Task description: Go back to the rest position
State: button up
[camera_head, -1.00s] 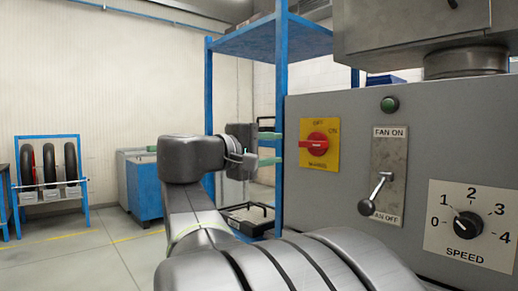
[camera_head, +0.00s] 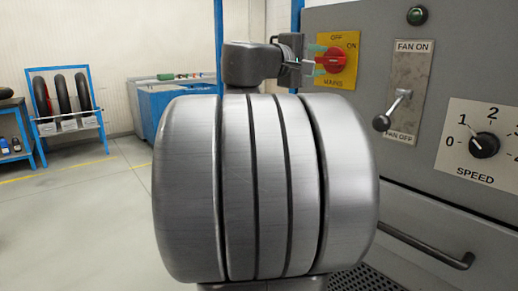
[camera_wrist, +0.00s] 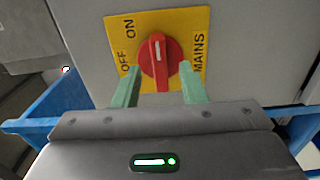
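My gripper (camera_head: 314,60) is at the end of the raised arm, facing the grey control panel (camera_head: 450,60). In the wrist view, its two green fingers (camera_wrist: 158,70) are apart, with nothing held between them. The red mains switch (camera_head: 331,62) sits on a yellow plate in front of the fingertips. It also shows in the wrist view (camera_wrist: 160,55), framed between the fingers, its white mark towards ON. I cannot tell how large the gap to it is. My arm fills the middle of the head view and hides part of the panel and floor.
The fan lever (camera_head: 391,109) points down towards FAN OFF. The speed dial (camera_head: 484,145) is near 1, and a green lamp (camera_head: 417,15) is above. A panel handle (camera_head: 430,247) sticks out low right. A tyre rack (camera_head: 66,100) and blue cabinet (camera_head: 170,105) stand behind. Floor at left is clear.

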aim_at(329, 58)
jog(key=shift+x, duration=2.05)
jog(key=p+v, duration=0.1)
jog(key=v, duration=1.3)
jog(key=shift+n, duration=0.3)
jog(key=x, duration=1.4)
jog(key=shift+w+d+r, duration=0.1)
jog(key=shift+r, duration=0.2)
jog(key=shift+r+n+p, duration=0.1)
jog(key=shift+n+p, duration=2.9)
jog(key=shift+p, duration=0.5)
